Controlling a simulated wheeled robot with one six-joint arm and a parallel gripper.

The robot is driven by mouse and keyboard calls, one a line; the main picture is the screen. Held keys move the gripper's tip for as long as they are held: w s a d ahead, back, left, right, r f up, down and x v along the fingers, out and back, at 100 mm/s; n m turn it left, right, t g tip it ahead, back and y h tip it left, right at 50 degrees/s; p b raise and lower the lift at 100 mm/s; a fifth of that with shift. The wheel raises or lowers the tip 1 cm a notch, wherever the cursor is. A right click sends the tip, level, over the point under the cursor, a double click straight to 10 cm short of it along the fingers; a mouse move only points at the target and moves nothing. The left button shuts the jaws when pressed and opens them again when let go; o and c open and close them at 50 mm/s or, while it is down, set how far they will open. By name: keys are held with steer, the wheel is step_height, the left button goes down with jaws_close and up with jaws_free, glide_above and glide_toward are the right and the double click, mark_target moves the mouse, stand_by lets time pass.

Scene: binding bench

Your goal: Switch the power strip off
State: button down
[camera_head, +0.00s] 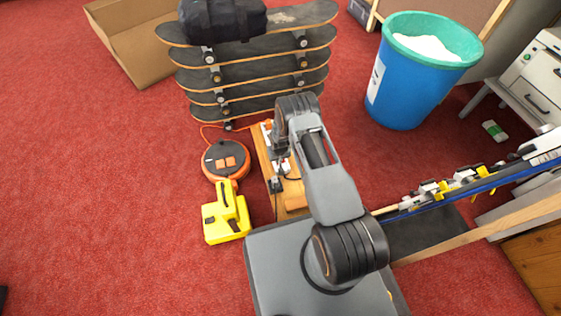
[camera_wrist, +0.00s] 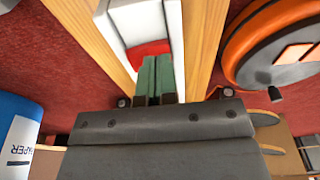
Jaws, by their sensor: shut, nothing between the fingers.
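The white power strip (camera_wrist: 174,22) lies on a wooden board (camera_wrist: 203,40) in the wrist view. Its red rocker switch (camera_wrist: 150,48) sits in a pale recess. My gripper (camera_wrist: 156,62) is shut and empty, with its green fingertips at the near edge of the red switch. I cannot tell whether they touch it or which way the rocker is tilted.
An orange-black cable reel (camera_head: 226,160) and a yellow tool (camera_head: 226,214) lie left of the board. Stacked skateboards (camera_head: 255,62) stand behind it. A blue bin (camera_head: 406,88) stands at the back right.

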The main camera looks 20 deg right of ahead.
steer(key=shift+r+p, duration=2)
steer(key=shift+r, duration=1.3)
steer(key=shift+r, duration=0.1)
step_height(320, 180, up, 24)
steer(key=w+p, duration=0.1)
steer(key=p, duration=0.8)
steer(key=s+r+p, duration=0.3)
steer(key=r+p, duration=0.1)
steer(key=r, duration=0.7)
steer(key=s+r+t+p, duration=0.1)
steer(key=s+r+p, duration=0.25)
steer(key=r, duration=0.75)
steer(key=s+r+p, duration=0.2)
steer(key=r+p, duration=0.3)
steer(key=r, duration=0.6)
steer(key=s+r+p, duration=1.2)
steer(key=s+r, duration=0.6)
steer(key=r, duration=0.3)
steer(key=shift+a+t, duration=0.15)
steer(key=shift+t, duration=0.25)
